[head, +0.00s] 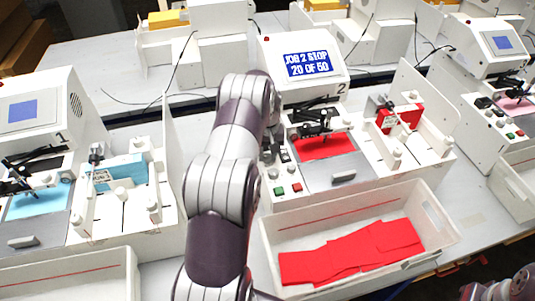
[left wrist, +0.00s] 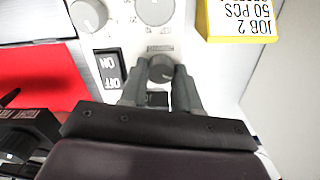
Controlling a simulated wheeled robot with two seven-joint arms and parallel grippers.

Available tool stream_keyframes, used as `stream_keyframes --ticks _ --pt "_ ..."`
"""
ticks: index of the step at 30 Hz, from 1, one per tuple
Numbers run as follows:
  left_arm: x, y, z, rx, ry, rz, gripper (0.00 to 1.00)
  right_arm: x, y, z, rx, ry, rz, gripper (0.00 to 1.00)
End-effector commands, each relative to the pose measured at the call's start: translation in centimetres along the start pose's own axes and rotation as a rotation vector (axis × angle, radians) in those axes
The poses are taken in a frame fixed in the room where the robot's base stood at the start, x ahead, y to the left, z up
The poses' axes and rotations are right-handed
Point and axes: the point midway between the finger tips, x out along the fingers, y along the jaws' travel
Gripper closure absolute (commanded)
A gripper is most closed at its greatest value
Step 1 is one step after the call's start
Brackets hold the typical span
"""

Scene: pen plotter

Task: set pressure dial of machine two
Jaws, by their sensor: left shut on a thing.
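Machine two (head: 303,62) stands in the middle of the head view, its screen reading "JOB 2 STOP 20 OF 50". In the left wrist view my left gripper (left wrist: 160,88) is shut on a small dark grey knob (left wrist: 160,66), one finger on each side. The small print beside the knob is too blurred to read, so I cannot tell which dial it is. Two larger light grey dials (left wrist: 88,15) and (left wrist: 154,10) sit beyond it. My right gripper is not seen.
An ON/OFF switch (left wrist: 110,74) lies left of the held knob, and a yellow-edged "JOB 2 50 PCS" card (left wrist: 238,20) right of it. A bin wall (head: 352,210) encloses red cloth in front of machine two. Machine one (head: 32,112) stands left.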

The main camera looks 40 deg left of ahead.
Motion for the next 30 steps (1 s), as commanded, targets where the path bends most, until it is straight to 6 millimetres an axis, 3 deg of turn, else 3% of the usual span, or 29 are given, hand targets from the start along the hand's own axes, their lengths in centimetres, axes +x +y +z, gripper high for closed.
stream_keyframes --ticks 14,15,16,26,30 --pt "-0.3 0.0 -0.2 -0.016 0.006 0.001 0.99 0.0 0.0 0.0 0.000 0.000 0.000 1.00" --pt "-0.3 0.0 -0.2 -0.016 0.006 0.001 0.65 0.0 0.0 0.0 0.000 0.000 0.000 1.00" --pt "-0.3 0.0 -0.2 -0.016 0.006 0.001 0.58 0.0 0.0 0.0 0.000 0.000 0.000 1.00" --pt "-0.4 0.0 -0.1 -0.015 0.004 0.001 0.58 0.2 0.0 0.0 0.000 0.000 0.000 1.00" --pt "-2.7 0.0 -0.1 -0.015 0.008 0.002 0.58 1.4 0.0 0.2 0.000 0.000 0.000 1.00"
